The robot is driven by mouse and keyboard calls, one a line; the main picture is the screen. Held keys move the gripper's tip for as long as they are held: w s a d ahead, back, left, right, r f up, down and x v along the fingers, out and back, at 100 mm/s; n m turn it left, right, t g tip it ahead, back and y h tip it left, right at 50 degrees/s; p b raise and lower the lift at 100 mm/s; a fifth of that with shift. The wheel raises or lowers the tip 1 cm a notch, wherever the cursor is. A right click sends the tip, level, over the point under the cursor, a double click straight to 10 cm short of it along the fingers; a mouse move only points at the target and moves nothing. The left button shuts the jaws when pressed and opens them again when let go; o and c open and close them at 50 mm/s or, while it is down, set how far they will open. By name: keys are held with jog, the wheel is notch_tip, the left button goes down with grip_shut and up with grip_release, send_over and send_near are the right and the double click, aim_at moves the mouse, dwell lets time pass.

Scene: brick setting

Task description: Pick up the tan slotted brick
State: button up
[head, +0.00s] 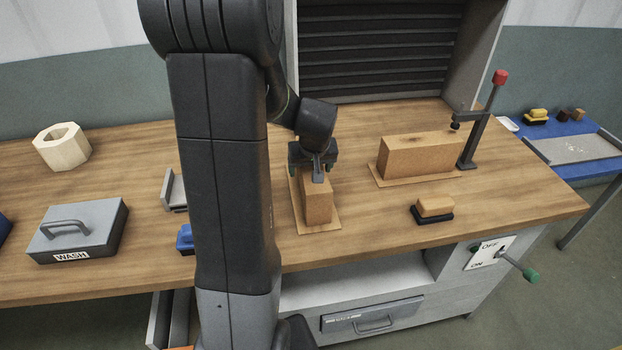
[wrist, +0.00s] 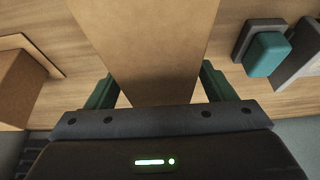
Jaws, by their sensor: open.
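A tan brick (head: 318,204) lies lengthwise on a thin tan board on the workbench, beneath my gripper (head: 312,168). In the wrist view the same brick (wrist: 145,45) runs between the two green fingers of my gripper (wrist: 158,74). The fingers are open, one on each side of the brick's near end. I cannot tell whether they touch it. A second, larger tan brick (head: 430,157) stands on another board to the right, with a dark spot on top. No slot is clearly visible on either brick; the gripper hides part of the nearer one's top.
A clamp post with a red knob (head: 500,77) stands beside the larger brick. A tan-topped brush (head: 434,207) lies at the front right. A grey WASH box (head: 80,232) and a pale hexagonal block (head: 62,147) are at the left. Bench between the boards is clear.

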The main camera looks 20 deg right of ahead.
jog(key=shift+c, duration=0.4)
grip_shut()
jog(key=shift+r, duration=0.1)
notch_tip(320, 180, up, 9)
jog(key=shift+r, duration=0.4)
jog(key=shift+w+r, duration=0.15)
